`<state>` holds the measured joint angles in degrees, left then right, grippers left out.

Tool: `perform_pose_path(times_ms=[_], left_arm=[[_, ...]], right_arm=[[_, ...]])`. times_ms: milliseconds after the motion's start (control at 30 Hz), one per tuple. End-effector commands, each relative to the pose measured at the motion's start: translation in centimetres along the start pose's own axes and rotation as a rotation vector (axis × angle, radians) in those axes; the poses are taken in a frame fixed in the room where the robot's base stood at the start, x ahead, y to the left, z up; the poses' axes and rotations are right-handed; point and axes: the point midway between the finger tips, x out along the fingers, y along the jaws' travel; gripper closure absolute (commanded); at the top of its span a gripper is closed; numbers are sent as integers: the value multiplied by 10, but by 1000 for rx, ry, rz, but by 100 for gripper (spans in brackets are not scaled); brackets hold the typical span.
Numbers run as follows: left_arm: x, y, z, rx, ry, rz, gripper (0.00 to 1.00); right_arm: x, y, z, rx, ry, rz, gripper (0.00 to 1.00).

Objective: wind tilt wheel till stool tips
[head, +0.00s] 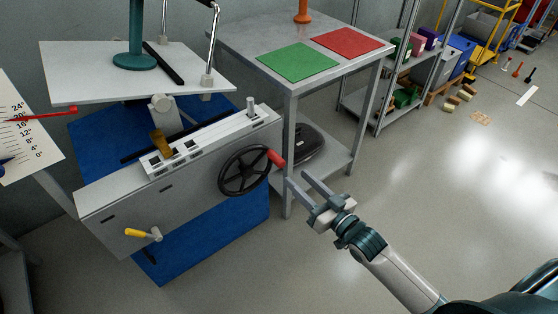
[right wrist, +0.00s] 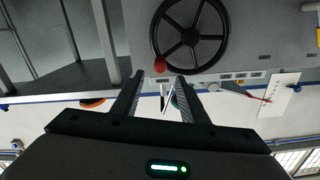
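The black spoked tilt wheel (head: 245,170) is on the front of the grey machine, with a red handle knob (head: 276,158) at its upper right rim. My right gripper (head: 301,183) is open and empty, just right of and below the knob, apart from it. In the right wrist view the wheel (right wrist: 190,36) and the red knob (right wrist: 160,65) show beyond the two spread fingers (right wrist: 156,82). A white tilting plate (head: 95,78) on the machine carries the teal stool post (head: 136,40). The angle scale (head: 25,125) with a red pointer (head: 45,114) is at the left. My left gripper is not in view.
A grey table (head: 246,46) with a green mat (head: 297,62) and a red mat (head: 347,41) stands behind the wheel; its front leg is close to my right gripper. A yellow-handled crank (head: 143,233) sits low on the machine.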

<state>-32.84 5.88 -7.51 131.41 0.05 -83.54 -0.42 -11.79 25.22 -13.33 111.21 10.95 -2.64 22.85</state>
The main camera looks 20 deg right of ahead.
Motion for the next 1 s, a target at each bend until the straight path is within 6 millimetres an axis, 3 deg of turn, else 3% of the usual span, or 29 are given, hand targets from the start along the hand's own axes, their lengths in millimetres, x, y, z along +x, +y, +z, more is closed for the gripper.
perform_pose_path(times_ms=[500, 700, 1000], left_arm=[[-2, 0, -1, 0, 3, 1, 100], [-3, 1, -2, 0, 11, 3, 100], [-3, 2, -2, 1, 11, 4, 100]], right_arm=[[84, 0, 0, 2, 0, -1, 60], [98, 0, 0, 1, 0, -1, 60], [101, -1, 0, 1, 0, -1, 60]])
